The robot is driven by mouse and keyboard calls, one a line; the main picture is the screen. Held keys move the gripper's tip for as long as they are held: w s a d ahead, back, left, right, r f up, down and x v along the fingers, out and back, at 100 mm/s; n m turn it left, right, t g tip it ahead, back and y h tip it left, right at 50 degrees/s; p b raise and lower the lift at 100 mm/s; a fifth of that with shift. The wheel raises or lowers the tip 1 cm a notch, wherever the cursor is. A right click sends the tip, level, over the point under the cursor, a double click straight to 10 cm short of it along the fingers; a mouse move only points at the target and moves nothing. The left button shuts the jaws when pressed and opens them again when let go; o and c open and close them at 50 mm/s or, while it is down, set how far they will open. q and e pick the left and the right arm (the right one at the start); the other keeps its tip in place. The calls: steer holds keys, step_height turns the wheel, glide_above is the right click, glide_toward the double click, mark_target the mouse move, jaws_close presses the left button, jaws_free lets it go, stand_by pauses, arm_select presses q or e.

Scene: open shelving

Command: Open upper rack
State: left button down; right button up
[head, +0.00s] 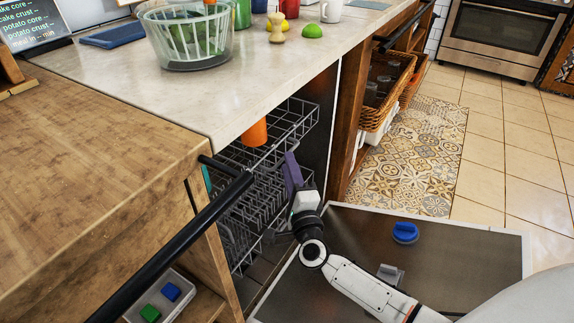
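The upper rack (302,118) is a grey wire basket in the dishwasher under the counter. Its front part shows past the counter edge; the rest is hidden beneath the counter. An orange cup (254,133) is in it. The lower rack (240,215) shows below it. The dishwasher door (450,252) lies folded down. My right gripper (292,190) reaches in over the door, close to the racks' front. A purple piece shows by its tip; I cannot tell if it is a finger or an item, nor whether the gripper touches the rack. My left gripper is not in view.
A blue round item (405,232) lies on the open door. A long black bar (180,245) runs along the wooden cabinet at left. A glass bowl (186,38) stands on the counter (125,75). Patterned and plain floor tiles (500,165) are clear beyond the door.

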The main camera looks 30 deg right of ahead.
steer(key=shift+x, duration=1.2)
jaws_close()
stand_by(0.6)
